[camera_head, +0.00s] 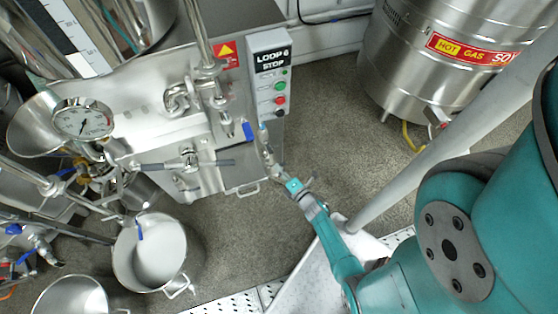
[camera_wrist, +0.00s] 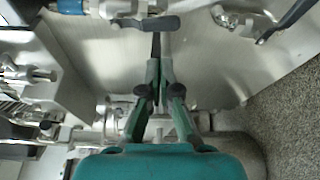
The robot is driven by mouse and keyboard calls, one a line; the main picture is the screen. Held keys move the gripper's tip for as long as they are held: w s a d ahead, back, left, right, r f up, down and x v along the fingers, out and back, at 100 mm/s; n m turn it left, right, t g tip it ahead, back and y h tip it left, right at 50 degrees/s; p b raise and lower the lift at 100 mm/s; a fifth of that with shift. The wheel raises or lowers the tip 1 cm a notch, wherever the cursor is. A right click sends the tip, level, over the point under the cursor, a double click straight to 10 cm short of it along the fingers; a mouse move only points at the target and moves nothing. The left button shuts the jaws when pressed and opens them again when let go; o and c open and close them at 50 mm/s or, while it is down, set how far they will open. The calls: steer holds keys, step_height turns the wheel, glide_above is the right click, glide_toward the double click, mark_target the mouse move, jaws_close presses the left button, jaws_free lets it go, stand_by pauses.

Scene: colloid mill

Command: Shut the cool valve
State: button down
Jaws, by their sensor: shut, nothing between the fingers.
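No label for the cool valve can be read in either view. In the wrist view my gripper (camera_wrist: 161,42) has its fingers together and empty, pointing at the machine's steel side. Its tips are just below a flat grey lever (camera_wrist: 150,22) that lies roughly level across the picture; I cannot tell whether they touch it. In the head view my gripper (camera_head: 270,158) is low at the right side of the steel mill cabinet (camera_head: 210,165), close to small pipe fittings. A blue handle (camera_head: 248,131) hangs just left of them.
A black lever (camera_wrist: 290,20) is at the wrist view's upper right. A control box (camera_head: 270,75) marked LOOP 6 STOP is above the gripper. A steel pot (camera_head: 122,262) stands at lower left. A steel tank (camera_head: 400,65) is at upper right, with open floor (camera_head: 345,125) between.

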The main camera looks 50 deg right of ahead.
mark_target(270, 151)
steer(key=x, duration=0.7)
